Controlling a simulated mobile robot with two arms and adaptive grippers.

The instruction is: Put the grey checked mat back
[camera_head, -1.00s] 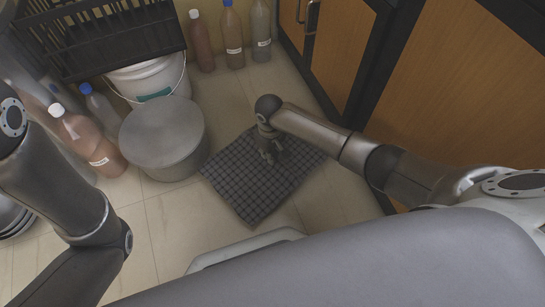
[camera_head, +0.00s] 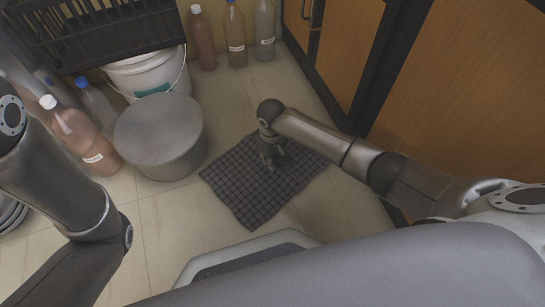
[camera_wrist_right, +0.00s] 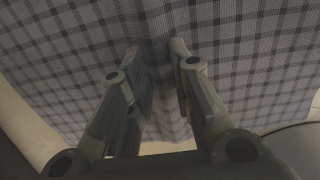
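The grey checked mat (camera_head: 240,192) lies on the tiled floor in the head view, beside a round grey canister. My right gripper (camera_head: 270,160) points down at the mat's middle. In the right wrist view the mat (camera_wrist_right: 250,60) fills most of the picture, creased between the fingers. The right gripper (camera_wrist_right: 158,48) has its fingers close together with a fold of cloth between them. The fingertips partly hide the fold. My left arm shows at the left of the head view, but its gripper is out of view.
The lidded grey canister (camera_head: 160,135) stands just left of the mat. Behind it are a white bucket (camera_head: 150,75), a black crate (camera_head: 95,35) and several bottles. Wooden cabinets (camera_head: 350,50) close off the right. Floor near the mat's front is bare.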

